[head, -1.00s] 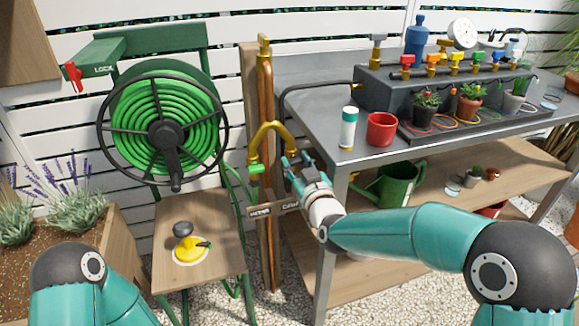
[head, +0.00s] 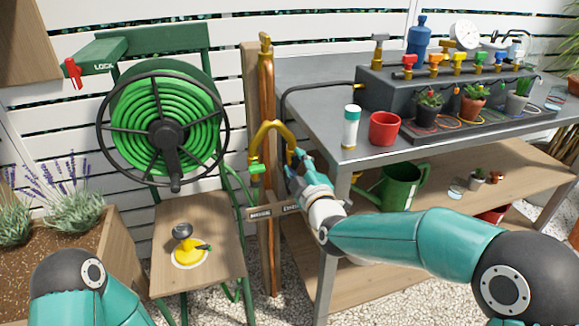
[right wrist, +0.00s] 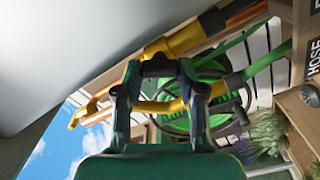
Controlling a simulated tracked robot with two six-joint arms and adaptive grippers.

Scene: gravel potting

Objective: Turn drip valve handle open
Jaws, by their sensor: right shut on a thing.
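The brass Y-splitter (head: 268,128) stands on the copper pipe by the wooden post, with its two outlets bending down. Its left outlet carries the green hose fitting (head: 256,169). My right gripper (head: 292,164) is at the right outlet, on the drip side, shut on the drip valve handle. The fingers mostly hide the handle, so its angle cannot be told. In the right wrist view, the fingers (right wrist: 160,92) close in around the brass splitter (right wrist: 180,38). My left gripper is not in view; only part of that arm shows at the lower left.
A label board (head: 272,212) crosses the post just below the gripper. The green hose reel (head: 165,130) stands to the left. The metal potting bench (head: 330,115), with a white-and-green bottle (head: 350,130) and red cup (head: 384,128), is close on the right.

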